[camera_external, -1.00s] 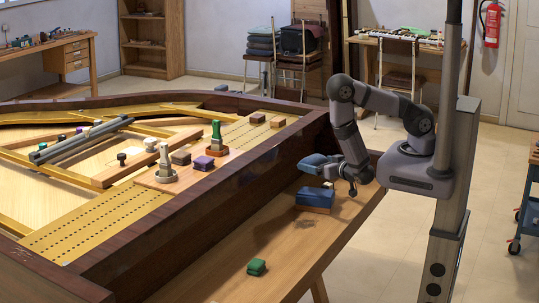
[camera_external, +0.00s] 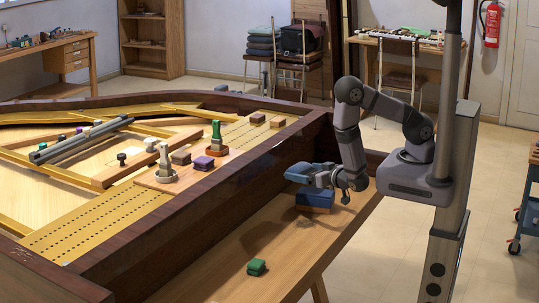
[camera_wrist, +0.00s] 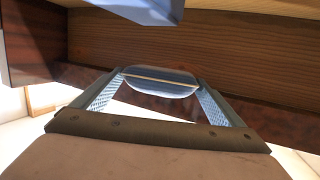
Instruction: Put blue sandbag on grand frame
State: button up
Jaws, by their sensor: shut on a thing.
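My gripper (camera_external: 322,179) is shut on a blue sandbag (camera_external: 300,172), which sticks out to the left of the fingers. In the wrist view the sandbag (camera_wrist: 160,76) sits between the two fingers, with a pale seam across it. It is held up over the wooden side shelf (camera_external: 285,233), outside the grand frame's dark rim (camera_external: 230,178). The grand frame (camera_external: 100,222), with its gold perforated strip, lies to the left, lower in part than the rim.
A blue block on a brown base (camera_external: 315,198) stands on the shelf just below my gripper. A small green bag (camera_external: 257,267) lies nearer the front. On the frame are pegs, a purple block (camera_external: 203,163) and grey bars (camera_external: 80,141). Much of the shelf is bare.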

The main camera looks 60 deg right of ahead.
jog(key=a+n+y+b, duration=0.1)
jog(key=a, duration=0.3)
jog(key=a+f+y+b, duration=0.1)
jog(key=a, duration=0.3)
jog(key=a+n+y+b, duration=0.1)
jog(key=a+b, duration=0.1)
jog(key=a, duration=0.1)
jog(key=shift+a+f+n+t+y, duration=0.3)
jog(key=shift+a+t, duration=0.1)
jog(key=n+y+b, duration=0.3)
jog(key=n+y, duration=0.1)
jog(key=y, duration=0.1)
send_over(295, 243)
jog(key=f, duration=0.2)
jog(key=shift+f+b, duration=0.35)
jog(key=shift+f, duration=4.4)
jog(key=shift+f, duration=0.1)
jog(key=shift+f, duration=0.15)
jog(key=o, duration=1.2)
